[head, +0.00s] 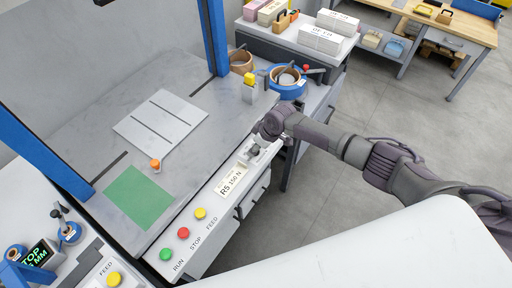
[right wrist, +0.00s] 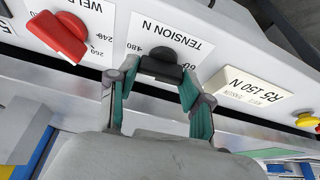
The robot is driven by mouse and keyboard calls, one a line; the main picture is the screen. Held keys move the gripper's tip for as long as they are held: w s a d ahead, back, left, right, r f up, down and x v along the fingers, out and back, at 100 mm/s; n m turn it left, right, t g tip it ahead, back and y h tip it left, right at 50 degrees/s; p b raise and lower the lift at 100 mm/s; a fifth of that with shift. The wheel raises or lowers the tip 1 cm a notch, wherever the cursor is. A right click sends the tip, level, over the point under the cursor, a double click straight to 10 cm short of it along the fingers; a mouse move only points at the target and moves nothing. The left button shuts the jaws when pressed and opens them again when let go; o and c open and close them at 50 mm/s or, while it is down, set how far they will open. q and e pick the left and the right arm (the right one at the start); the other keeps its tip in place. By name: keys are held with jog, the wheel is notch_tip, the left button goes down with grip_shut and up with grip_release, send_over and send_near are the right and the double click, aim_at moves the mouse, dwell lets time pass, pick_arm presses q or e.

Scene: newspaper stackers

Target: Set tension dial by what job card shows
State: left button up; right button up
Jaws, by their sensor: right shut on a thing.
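In the head view this gripper (head: 258,143) is at the far end of the machine's front panel. The job card (head: 231,179) reads "R5 150 N" and lies beside the dial; it also shows upside down in the right wrist view (right wrist: 250,90). My left gripper is not in view.
A red knob (right wrist: 60,36) marked "WELD" is beside the tension plate. Green (head: 166,254), red (head: 183,232) and yellow (head: 200,213) buttons line the panel's near part. A blue strap reel (head: 288,82) stands past the panel. Grey floor is open at right.

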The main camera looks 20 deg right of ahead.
jog(key=n+b, duration=0.1)
jog(key=b, duration=0.1)
jog(key=n+g+b, duration=0.1)
jog(key=n+b, duration=0.1)
jog(key=n+y+b, duration=0.1)
jog(key=n+b, duration=0.1)
jog(key=shift+w+d+f+g+b, duration=0.1)
jog(key=shift+f+g+b, duration=0.2)
jog(key=shift+g+b, duration=0.1)
jog(key=shift+r+n+g+b, duration=0.2)
jog(key=shift+n+g+b, duration=0.3)
jog(key=shift+n+b, duration=1)
jog(key=o, duration=1.2)
jog(key=shift+c, duration=0.2)
jog(key=shift+r, duration=0.15)
jog(key=v, duration=1.1)
jog(key=shift+d+r, duration=0.3)
jog(key=shift+d, duration=0.1)
